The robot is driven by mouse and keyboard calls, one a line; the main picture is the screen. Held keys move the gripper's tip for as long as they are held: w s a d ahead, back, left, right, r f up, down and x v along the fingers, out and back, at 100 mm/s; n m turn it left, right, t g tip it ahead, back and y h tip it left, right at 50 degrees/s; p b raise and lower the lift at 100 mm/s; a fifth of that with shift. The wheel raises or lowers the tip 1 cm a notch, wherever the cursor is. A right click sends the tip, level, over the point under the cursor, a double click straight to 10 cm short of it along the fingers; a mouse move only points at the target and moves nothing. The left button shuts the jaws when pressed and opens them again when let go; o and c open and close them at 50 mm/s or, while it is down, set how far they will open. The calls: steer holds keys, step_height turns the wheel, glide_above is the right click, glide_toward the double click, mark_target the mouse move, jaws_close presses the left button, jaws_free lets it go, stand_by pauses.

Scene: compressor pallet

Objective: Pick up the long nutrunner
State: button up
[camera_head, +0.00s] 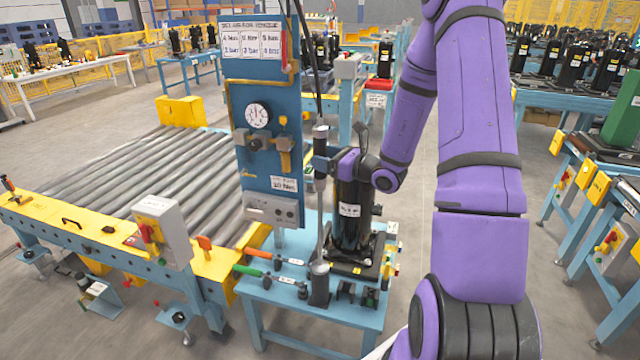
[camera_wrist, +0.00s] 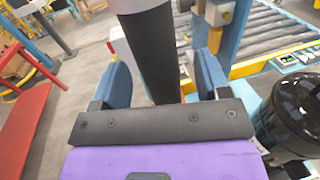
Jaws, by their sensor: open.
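The long nutrunner (camera_head: 320,228) stands upright at the front of the blue workstand, a slim grey tool with a thicker head at the top and its lower end in or at a dark grey cylinder. A dark cable rises above it. My gripper (camera_head: 322,165) is at its upper part, reaching from the right. In the wrist view, the dark grip of the nutrunner (camera_wrist: 151,55) lies between the two blue-grey fingers of my gripper (camera_wrist: 162,80), which are open with some space on both sides. The exact contact is partly hidden by the gripper's own body.
A black compressor (camera_head: 351,215) stands just right of the nutrunner. A blue panel (camera_head: 253,75) with a gauge rises behind left. A roller conveyor (camera_head: 130,185) fills the left.

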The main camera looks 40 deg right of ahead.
steer(key=x, duration=0.3)
steer(key=shift+w+a+r, duration=0.1)
steer(key=shift+w+a, duration=0.05)
steer(key=shift+w, duration=0.2)
steer(key=shift+c, duration=0.2)
steer(key=shift+r, duration=0.1)
jaws_close()
